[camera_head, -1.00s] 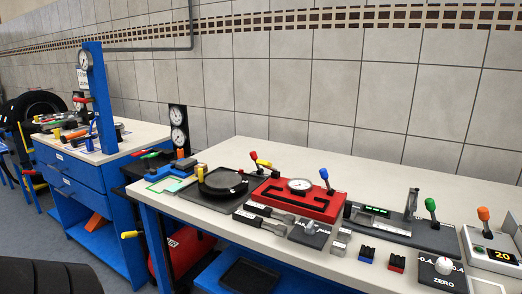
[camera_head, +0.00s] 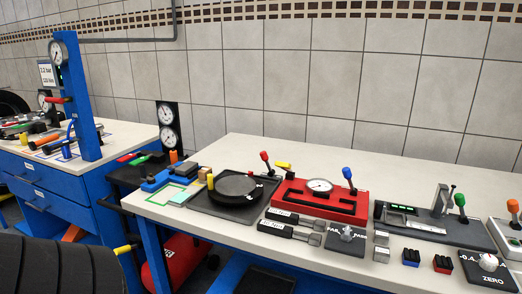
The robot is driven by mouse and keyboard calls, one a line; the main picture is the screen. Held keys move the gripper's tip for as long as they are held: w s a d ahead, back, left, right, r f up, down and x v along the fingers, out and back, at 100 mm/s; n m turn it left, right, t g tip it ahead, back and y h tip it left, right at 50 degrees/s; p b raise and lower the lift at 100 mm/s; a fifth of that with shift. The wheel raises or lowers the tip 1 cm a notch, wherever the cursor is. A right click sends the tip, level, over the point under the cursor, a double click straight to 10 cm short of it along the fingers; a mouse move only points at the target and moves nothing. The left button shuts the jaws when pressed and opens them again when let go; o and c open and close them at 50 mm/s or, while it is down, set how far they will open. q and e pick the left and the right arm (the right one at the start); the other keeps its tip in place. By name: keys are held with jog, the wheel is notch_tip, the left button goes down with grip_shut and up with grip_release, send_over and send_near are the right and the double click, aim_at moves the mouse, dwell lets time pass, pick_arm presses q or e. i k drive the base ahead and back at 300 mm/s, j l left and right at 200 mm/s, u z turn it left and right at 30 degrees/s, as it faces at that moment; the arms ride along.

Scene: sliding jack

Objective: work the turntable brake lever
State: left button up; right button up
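The turntable is a black round disc (camera_head: 236,186) on a dark square plate (camera_head: 206,205) at the left part of the near workbench. A lever with a red knob (camera_head: 264,156) stands at the plate's back right corner, tilted slightly left; it looks like the brake lever. A yellow handle (camera_head: 283,165) is just right of it. A yellow cylinder (camera_head: 210,182) stands at the disc's left side. Neither of my grippers is in view.
Right of the turntable is a red gauge tray (camera_head: 318,207) with a blue-knobbed lever (camera_head: 347,174). Further right is a green-knobbed lever (camera_head: 460,200) and an orange-knobbed one (camera_head: 513,207). The bench's back strip (camera_head: 370,170) is clear. A blue drawer cabinet (camera_head: 40,178) stands left.

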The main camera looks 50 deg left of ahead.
aim_at(263, 155)
jog(key=k+j, duration=0.1)
jog(key=j, duration=0.25)
jog(key=k+j+z, duration=0.1)
jog(key=j, duration=0.25)
jog(key=k+j, duration=0.15)
jog(key=j, duration=0.2)
jog(key=k+j+z, duration=0.1)
jog(key=j, duration=0.25)
jog(key=k+j, duration=0.15)
jog(key=j, duration=0.2)
